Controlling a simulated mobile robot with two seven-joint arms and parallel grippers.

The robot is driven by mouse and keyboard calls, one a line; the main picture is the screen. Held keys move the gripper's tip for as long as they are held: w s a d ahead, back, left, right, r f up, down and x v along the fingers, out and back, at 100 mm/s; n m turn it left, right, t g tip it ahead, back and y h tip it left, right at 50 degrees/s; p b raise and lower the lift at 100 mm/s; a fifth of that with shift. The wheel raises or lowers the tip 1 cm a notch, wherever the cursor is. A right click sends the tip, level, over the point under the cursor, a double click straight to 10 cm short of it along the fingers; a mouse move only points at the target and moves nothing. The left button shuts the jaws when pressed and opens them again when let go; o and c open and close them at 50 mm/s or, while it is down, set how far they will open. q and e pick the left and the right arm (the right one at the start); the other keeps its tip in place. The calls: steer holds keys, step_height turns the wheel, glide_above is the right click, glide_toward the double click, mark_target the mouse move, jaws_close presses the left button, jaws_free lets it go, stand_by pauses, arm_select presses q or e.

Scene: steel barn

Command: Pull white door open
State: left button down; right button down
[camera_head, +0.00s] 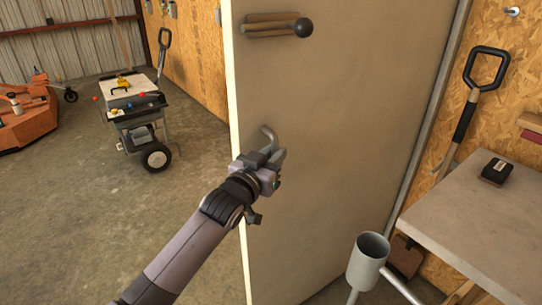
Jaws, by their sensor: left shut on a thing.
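The white door (330,150) fills the middle of the head view and stands ajar, its free edge on the left and its far side along the grey frame on the right. A grey metal handle (268,134) sits near the free edge. My left gripper (268,157) is at this handle, shut on it; the arm comes up from the lower left and partly hides the handle's lower part. A wooden bar with a dark round knob (303,27) is fixed higher on the door. My right gripper is not in view.
A grey table (480,215) with a small dark block (496,171) stands at the right, beside a grey metal cup-shaped holder (368,262). A spade (478,100) leans on the wooden wall. A wheeled cart (135,105) stands back left.

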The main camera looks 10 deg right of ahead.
arm_select(q)
steer(key=shift+s+d+r, duration=0.25)
steer(key=shift+d+r, duration=0.05)
steer(key=shift+d, duration=0.2)
steer(key=c, duration=1.1)
jaws_free()
steer(key=shift+d, duration=0.15)
steer(key=shift+w+f, duration=0.1)
steer(key=shift+f, duration=0.1)
steer(key=shift+f, duration=0.1)
steer(key=shift+v, duration=3.55)
